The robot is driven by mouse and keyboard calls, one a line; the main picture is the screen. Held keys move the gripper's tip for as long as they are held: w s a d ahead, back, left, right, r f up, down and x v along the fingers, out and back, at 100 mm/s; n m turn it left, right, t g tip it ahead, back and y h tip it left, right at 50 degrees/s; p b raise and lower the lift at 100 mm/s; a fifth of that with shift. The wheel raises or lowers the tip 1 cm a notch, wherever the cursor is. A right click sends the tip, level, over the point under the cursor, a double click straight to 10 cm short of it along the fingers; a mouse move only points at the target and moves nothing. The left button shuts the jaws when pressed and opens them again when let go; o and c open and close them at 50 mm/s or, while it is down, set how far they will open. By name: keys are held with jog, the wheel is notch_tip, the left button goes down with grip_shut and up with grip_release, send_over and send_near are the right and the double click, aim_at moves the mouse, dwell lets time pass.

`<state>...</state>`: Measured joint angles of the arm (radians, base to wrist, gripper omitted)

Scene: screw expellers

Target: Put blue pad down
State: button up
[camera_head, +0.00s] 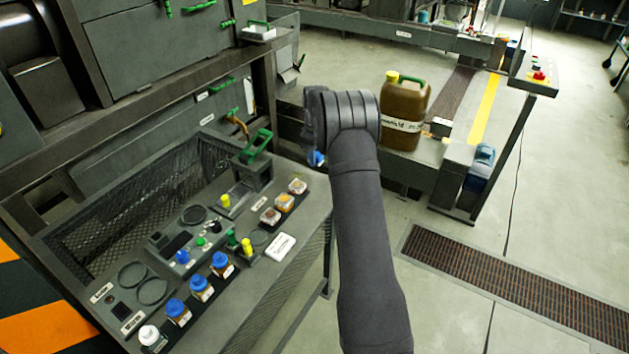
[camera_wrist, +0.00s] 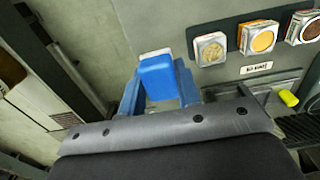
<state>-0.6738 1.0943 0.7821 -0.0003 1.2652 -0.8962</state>
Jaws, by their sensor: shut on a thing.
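The blue pad (camera_wrist: 157,76) shows in the wrist view as a small blue block with a pale top edge. My gripper (camera_wrist: 158,90) has blue fingers on both sides of it and is shut on it. The pad is beside the edge of the grey bench (camera_wrist: 222,84), left of the sample containers. I cannot tell whether it touches the bench. In the head view my gripper (camera_head: 317,158) is mostly hidden behind my dark wrist, at the bench's right end. Only a bit of blue shows there, and I cannot tell whether it is pad or finger.
Several sample containers (camera_head: 271,216) stand in a row on the bench. Blue-capped bottles (camera_head: 200,288) line its front, near a white flat item (camera_head: 280,247). A green handle (camera_head: 257,147) rises behind. A brown jug (camera_head: 405,110) stands right of my wrist. Open floor lies at the right.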

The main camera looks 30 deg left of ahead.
jog(key=w+d+r, duration=0.2)
jog(key=d, duration=1)
send_over(320, 183)
notch_tip(320, 183, down, 7)
jog(key=shift+f, duration=0.1)
notch_tip(320, 183, down, 4)
jog(key=shift+f, duration=0.1)
